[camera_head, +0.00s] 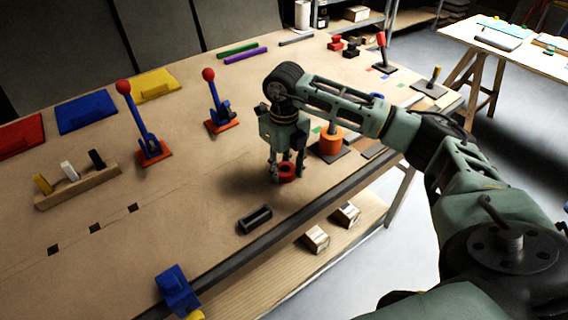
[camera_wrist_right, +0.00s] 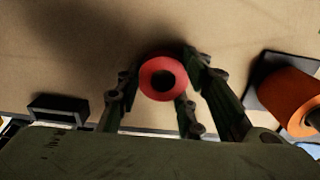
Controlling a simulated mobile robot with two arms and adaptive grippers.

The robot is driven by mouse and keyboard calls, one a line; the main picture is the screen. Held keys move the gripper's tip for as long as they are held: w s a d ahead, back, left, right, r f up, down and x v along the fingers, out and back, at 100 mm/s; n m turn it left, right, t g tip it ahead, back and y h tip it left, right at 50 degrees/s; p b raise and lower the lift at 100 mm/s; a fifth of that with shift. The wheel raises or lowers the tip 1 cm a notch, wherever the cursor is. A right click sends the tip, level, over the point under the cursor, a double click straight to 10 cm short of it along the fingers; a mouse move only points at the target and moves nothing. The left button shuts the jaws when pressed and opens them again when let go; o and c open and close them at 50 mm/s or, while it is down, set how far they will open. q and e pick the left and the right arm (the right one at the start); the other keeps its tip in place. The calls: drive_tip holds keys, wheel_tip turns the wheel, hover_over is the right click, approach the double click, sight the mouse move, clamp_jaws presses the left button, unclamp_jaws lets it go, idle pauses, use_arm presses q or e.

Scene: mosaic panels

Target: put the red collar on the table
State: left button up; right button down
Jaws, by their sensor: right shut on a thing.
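The red collar (camera_head: 287,171) is a short red ring with a dark hole. In the head view it is at the table top, between the fingers of my right gripper (camera_head: 287,168), which points down. In the right wrist view the collar (camera_wrist_right: 163,78) sits between the fingertips of my right gripper (camera_wrist_right: 160,88), which is shut on it. I cannot tell whether the collar touches the wooden table (camera_head: 190,215) or is just above it. My left gripper does not show.
An orange cylinder (camera_head: 331,140) on a dark base stands close to the right of the collar. A dark block (camera_head: 255,219) lies in front, near the table's edge. Red-knobbed levers (camera_head: 148,138) stand to the left. Bare table lies left of the gripper.

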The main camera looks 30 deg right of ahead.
drive_tip(key=shift+f, duration=0.1)
drive_tip(key=c, duration=1.2)
unclamp_jaws()
drive_tip(key=shift+r+b, duration=1.4)
drive_tip(key=shift+r, duration=4.75)
